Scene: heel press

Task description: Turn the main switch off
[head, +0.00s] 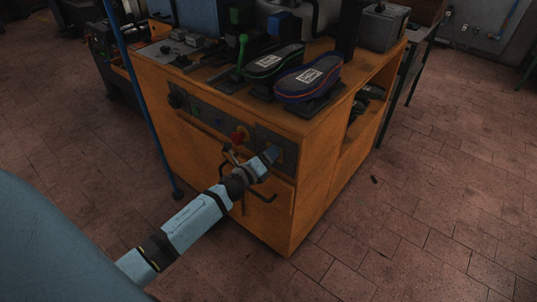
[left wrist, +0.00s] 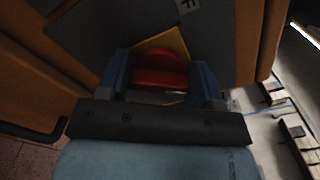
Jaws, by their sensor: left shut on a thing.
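The main switch (left wrist: 160,68) is a red rotary knob on a yellow plate, seen in the left wrist view. It lies between the two blue fingers of my left gripper (left wrist: 160,82), which is shut on it. Part of a white label with a letter F shows above the plate. In the head view my left gripper (head: 270,156) reaches the dark panel (head: 288,147) at the right of the machine's front and hides the switch there. The knob's exact angle is hard to read. My right gripper is not in view.
A separate red knob (head: 240,137) sits left of my gripper on the orange machine (head: 310,195). A dark handle (head: 263,197) is just below. The floor to the right is mostly clear.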

